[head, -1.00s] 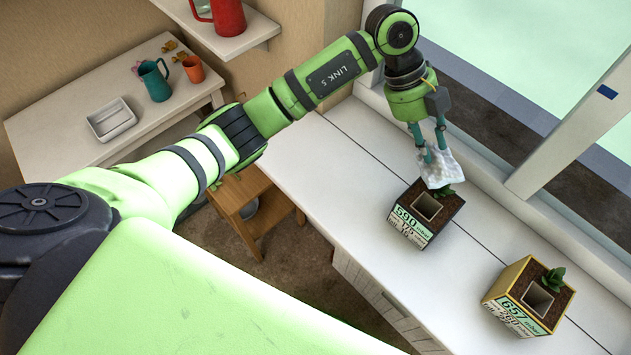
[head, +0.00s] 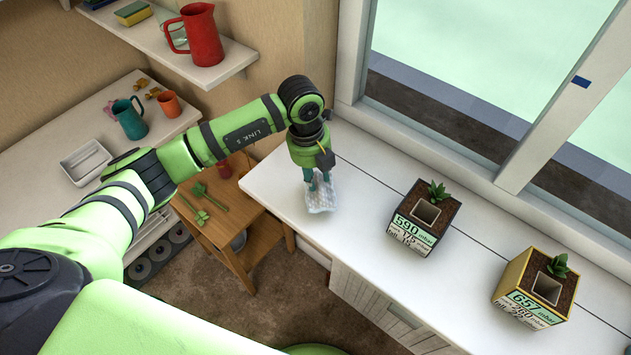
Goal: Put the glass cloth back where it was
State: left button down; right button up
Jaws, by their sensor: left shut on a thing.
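The glass cloth (head: 321,195) is a pale, crumpled, patterned piece of fabric. My left gripper (head: 318,181) points down and is shut on it. The cloth hangs at or just above the left end of the white counter (head: 352,226); I cannot tell whether it touches. My right gripper is not in view.
A black planter (head: 424,243) and a yellow planter (head: 532,307) stand to the right on the counter. A wooden stool (head: 262,198) with green sprigs is at the left. A red jug (head: 202,42) stands on a shelf; a teal jug (head: 131,119) and a white tray (head: 86,163) are on another surface.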

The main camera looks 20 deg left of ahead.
aim_at(316, 184)
pick_arm(q)
notch_tip(316, 184, down, 3)
jog(key=shift+f+p, duration=0.2)
jog(key=shift+p, duration=0.3)
jog(key=shift+f, duration=0.25)
jog(key=c, duration=0.9)
grip_release()
jog(key=shift+r, duration=0.1)
jog(key=r+b, duration=0.1)
jog(key=r, duration=0.3)
jog(key=r+b, duration=0.1)
jog(key=r, duration=0.3)
jog(key=a+r+b, duration=0.1)
jog(key=r+b, duration=0.1)
jog(key=r, duration=0.2)
jog(key=shift+s+a, duration=0.1)
jog(key=shift+s, duration=0.25)
jog(key=shift+f, duration=0.1)
